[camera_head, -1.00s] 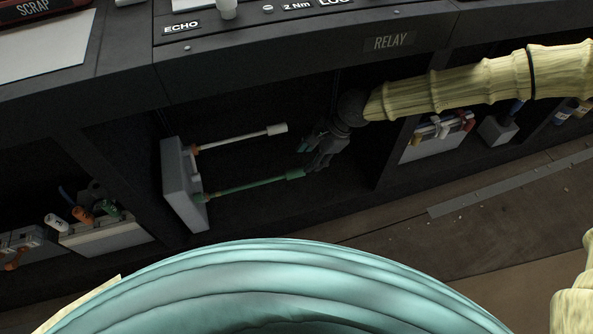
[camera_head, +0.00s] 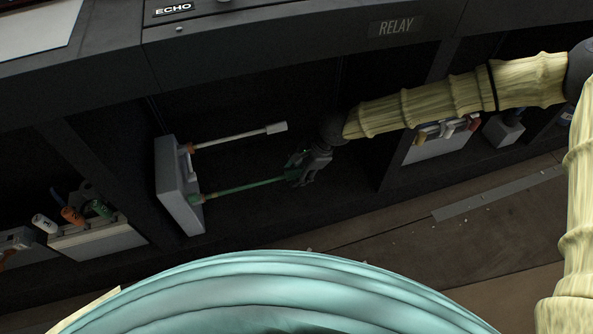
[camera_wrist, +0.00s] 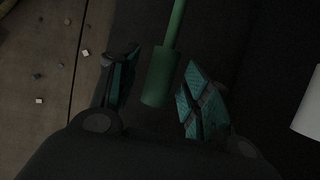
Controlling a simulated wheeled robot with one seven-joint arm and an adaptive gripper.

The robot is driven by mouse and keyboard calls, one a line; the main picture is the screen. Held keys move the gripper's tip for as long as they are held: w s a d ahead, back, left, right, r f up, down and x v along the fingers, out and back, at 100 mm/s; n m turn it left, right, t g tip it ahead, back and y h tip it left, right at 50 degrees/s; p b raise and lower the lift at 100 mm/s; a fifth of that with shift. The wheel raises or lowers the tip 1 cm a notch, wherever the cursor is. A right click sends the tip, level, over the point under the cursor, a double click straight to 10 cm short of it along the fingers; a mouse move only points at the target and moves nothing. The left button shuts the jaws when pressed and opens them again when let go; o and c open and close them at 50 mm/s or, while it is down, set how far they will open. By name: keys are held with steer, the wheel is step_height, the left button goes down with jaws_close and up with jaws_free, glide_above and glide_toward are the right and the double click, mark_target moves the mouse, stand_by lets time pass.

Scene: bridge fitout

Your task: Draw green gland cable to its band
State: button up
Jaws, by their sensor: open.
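The green gland cable (camera_head: 240,187) runs from the lower gland on the face of a grey box (camera_head: 180,190) to a thicker green end. My gripper (camera_head: 298,170) is at that end. In the wrist view my gripper (camera_wrist: 155,92) is open, with the thick green end (camera_wrist: 160,76) between its two teal-padded fingers. The end shows dark gaps to both fingers. Whether either finger touches it cannot be told.
A white cable (camera_head: 232,138) with a white end runs above the green one from an orange gland; its end (camera_wrist: 307,105) shows at the wrist view's right edge. A dark shelf wall stands right of my gripper. Other boxes with connectors sit in the neighbouring bays.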

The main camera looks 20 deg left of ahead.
jaws_close()
steer(key=shift+s+a+r+p, duration=0.15)
steer(key=shift+s+a+p, duration=0.3)
steer(key=shift+p, duration=0.8)
steer(key=shift+s+a+f+p, duration=0.25)
steer(key=shift+a+p, duration=0.1)
steer(key=shift+p, duration=0.05)
jaws_free()
steer(key=shift+w, duration=0.1)
